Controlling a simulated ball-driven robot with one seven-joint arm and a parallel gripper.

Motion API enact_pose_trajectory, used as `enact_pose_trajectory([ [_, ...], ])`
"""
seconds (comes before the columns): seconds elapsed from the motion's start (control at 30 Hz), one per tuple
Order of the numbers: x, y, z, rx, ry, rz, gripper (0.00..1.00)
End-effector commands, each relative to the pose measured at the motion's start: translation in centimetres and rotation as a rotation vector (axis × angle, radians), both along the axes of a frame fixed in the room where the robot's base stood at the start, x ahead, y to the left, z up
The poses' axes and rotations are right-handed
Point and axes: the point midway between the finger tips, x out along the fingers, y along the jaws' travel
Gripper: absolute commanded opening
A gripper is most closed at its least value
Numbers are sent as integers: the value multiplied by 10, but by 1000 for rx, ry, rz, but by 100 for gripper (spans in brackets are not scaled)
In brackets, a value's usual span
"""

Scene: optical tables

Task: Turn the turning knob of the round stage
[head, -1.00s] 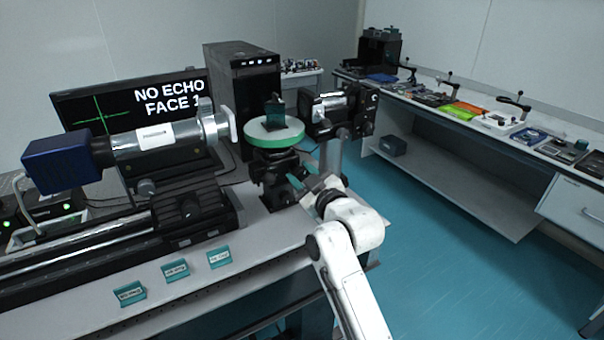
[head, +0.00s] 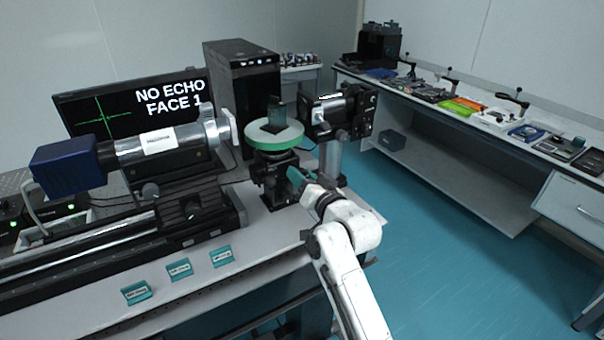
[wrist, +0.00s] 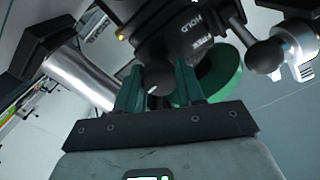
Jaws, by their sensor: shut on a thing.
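The round stage (head: 290,138) has a green rim and a pale top and stands on a black mount on the near table. A dark upright block (head: 277,113) stands on it. In the wrist view the green disc (wrist: 222,72) shows behind the black mount. My gripper (head: 296,180) reaches the mount's lower front. In the wrist view its two teal fingers (wrist: 158,84) are shut on the dark turning knob (wrist: 157,78), which has a small white mark. Most of the knob is hidden by the fingers and shadow.
A lens tube with a blue camera (head: 66,168) lies left of the stage. A black holder with a cylinder (head: 335,108) stands close on its right. The monitor (head: 128,108) reads "NO ECHO FACE 1". Small teal labelled blocks (head: 180,268) line the table front. Open floor lies right.

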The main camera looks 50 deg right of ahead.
Motion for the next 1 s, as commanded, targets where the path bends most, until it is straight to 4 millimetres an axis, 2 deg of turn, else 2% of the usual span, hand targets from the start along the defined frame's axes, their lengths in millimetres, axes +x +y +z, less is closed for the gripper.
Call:
enact_pose_trajectory([
  [1.0, -1, -1, 1, 909, -258, -2, 7],
])
